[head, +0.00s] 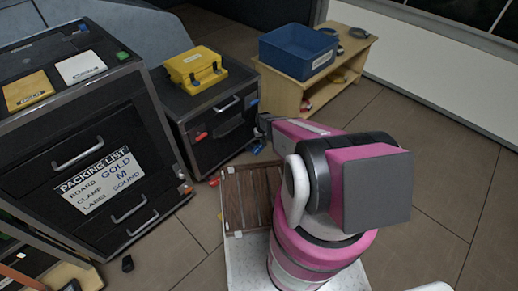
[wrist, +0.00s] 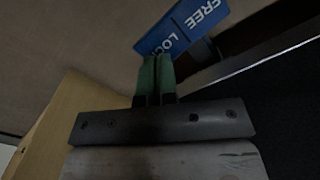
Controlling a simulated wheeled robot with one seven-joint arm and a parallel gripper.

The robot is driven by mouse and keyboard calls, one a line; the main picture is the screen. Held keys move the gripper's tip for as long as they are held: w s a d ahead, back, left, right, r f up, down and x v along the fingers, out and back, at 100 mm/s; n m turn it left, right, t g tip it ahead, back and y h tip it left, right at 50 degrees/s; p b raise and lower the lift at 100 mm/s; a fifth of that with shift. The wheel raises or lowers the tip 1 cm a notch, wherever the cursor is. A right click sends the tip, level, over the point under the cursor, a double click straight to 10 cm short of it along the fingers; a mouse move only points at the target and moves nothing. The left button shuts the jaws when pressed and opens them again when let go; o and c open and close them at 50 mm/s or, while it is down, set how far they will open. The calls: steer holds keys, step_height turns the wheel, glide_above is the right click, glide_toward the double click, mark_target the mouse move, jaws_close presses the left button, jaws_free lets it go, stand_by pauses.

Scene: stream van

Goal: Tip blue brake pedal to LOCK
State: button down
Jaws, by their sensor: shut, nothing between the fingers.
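The blue brake pedal (wrist: 183,26) shows in the wrist view as a blue plate with white lettering. FREE is toward its upper right end and LOCK, partly covered, toward its lower left end. My gripper (wrist: 156,72) has its two green fingers together and empty, with the tips at the plate's lower edge by the LOCK lettering. I cannot tell whether they touch it. In the head view a small blue piece (head: 258,149), likely the pedal, shows low beside the black case, below the dark end of my arm. My fingertips are hard to make out there.
The black drawer case (head: 215,118) with a yellow box (head: 195,68) on top stands left of my gripper. A wooden bench (head: 345,68) with a blue bin (head: 298,52) is behind. A larger drawer cabinet (head: 85,150) is at left. Floor at right is clear.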

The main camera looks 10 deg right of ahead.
steer(key=shift+f, duration=1.5)
stand_by(0.8)
steer(key=shift+r, duration=3.55)
steer(key=shift+s, duration=0.1)
